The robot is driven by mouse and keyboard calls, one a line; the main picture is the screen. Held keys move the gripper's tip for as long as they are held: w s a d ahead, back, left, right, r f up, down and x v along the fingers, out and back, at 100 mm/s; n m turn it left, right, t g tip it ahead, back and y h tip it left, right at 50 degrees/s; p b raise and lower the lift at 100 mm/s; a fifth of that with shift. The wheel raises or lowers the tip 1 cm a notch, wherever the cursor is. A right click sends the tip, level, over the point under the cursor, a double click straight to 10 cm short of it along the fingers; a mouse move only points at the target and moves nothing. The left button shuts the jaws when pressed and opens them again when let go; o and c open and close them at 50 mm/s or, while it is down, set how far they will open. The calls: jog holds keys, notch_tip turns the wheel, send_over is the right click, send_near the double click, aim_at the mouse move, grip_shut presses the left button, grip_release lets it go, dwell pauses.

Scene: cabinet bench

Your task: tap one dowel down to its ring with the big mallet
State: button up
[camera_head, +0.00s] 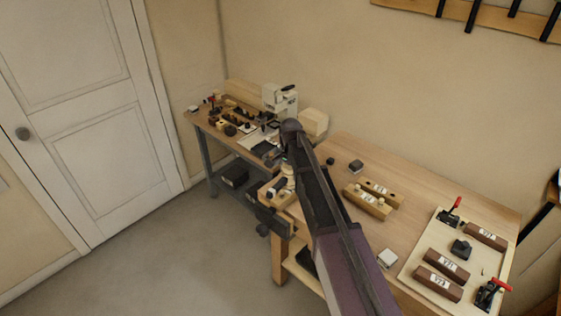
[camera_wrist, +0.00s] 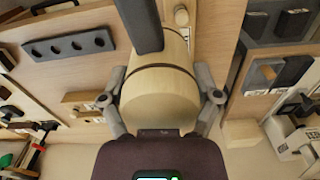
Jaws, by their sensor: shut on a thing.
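My gripper (camera_wrist: 163,88) has its two fingers against opposite sides of a thick pale wooden cylinder with a dark band, which looks like the head of the big mallet (camera_wrist: 160,97). A dark bar, perhaps its handle, runs up from it in the wrist view. In the head view my gripper (camera_head: 284,163) is at the bench's left end, partly hidden by my arm. A wooden block (camera_head: 367,206) on the bench holds pale dowels (camera_head: 383,202); their rings are too small to make out. A round pale peg top (camera_wrist: 181,15) shows beyond the held cylinder in the wrist view.
A second bench (camera_head: 239,90) with small tools and a white machine (camera_head: 280,102) stands behind. A pale board (camera_head: 430,275) with brown labelled blocks and red-handled clamps (camera_head: 492,293) lies at right. A vise (camera_head: 270,222) juts from the near bench's left end. Bench middle is mostly clear.

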jog(key=a, duration=0.1)
jog(key=w+a+r, duration=0.1)
jog(key=p, duration=0.1)
jog(key=shift+w+a+r, duration=0.35)
jog(key=shift+a, duration=0.05)
jog(key=shift+f, duration=0.15)
jog(key=shift+f+b, duration=2.25)
jog(key=shift+b, duration=0.25)
jog(key=shift+f, duration=0.1)
jog(key=shift+f+b, duration=1.25)
jog(key=shift+b, duration=0.15)
jog(key=shift+r+p, duration=1)
jog(key=shift+p, duration=0.05)
